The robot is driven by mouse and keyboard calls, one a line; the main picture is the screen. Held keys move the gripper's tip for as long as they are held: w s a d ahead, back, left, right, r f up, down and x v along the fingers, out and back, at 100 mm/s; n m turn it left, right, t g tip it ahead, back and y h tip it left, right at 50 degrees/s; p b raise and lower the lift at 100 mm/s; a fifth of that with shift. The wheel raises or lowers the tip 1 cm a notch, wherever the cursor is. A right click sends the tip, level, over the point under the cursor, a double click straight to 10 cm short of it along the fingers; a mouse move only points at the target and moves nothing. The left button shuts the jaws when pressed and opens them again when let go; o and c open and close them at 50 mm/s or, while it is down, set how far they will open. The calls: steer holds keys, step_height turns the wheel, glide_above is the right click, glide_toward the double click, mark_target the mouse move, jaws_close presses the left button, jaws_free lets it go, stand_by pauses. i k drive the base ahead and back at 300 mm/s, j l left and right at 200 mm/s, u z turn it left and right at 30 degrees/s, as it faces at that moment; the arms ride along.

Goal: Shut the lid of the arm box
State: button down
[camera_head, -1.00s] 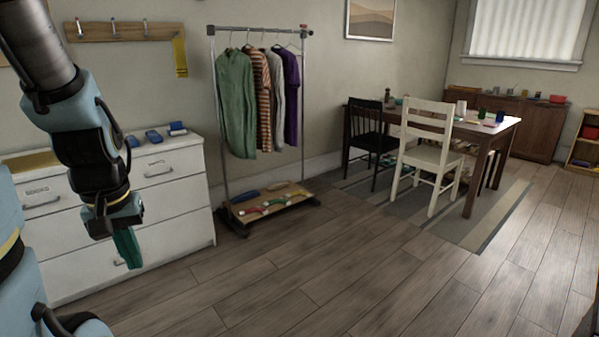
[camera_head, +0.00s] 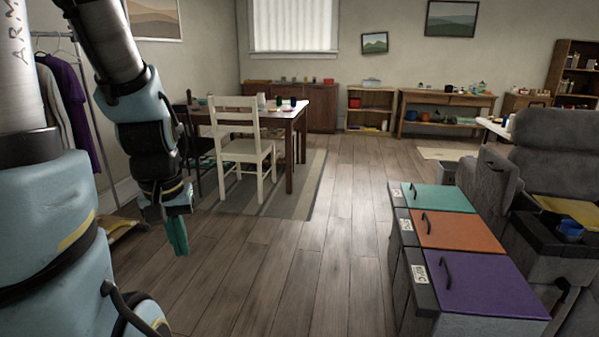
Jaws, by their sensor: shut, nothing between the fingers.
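My gripper (camera_head: 177,236) hangs at the left, with its teal fingers together and pointing down. It is empty, well above the floor and apart from the furniture. A grey padded armchair (camera_head: 565,135) stands at the right. A grey upright panel (camera_head: 493,178) rises beside its seat, at its left arm; it may be a raised arm lid, but I cannot tell for sure. The inside of any arm box there is hidden. The armchair's nearer part is cut by the right edge.
Three bins with shut teal (camera_head: 438,198), orange (camera_head: 455,230) and purple (camera_head: 480,284) lids stand left of the armchair. A blue cup (camera_head: 571,228) sits on a dark surface. A white chair (camera_head: 240,150) and table are at left. The middle floor (camera_head: 330,230) is clear.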

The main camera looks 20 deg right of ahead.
mark_target(495, 178)
steer(key=i+l+z, duration=0.15)
steer(key=i+z, duration=0.7)
steer(key=i, duration=0.15)
steer(key=i+z, duration=0.1)
steer(key=i, duration=0.5)
steer(key=i+j+z, duration=0.1)
steer(key=i, duration=0.55)
steer(key=i+j+z, duration=0.1)
steer(key=i, duration=0.5)
steer(key=i+z, duration=0.35)
steer(key=i, duration=0.15)
steer(key=i+j+z, duration=0.1)
steer(key=i+z, duration=0.3)
steer(key=i, duration=0.1)
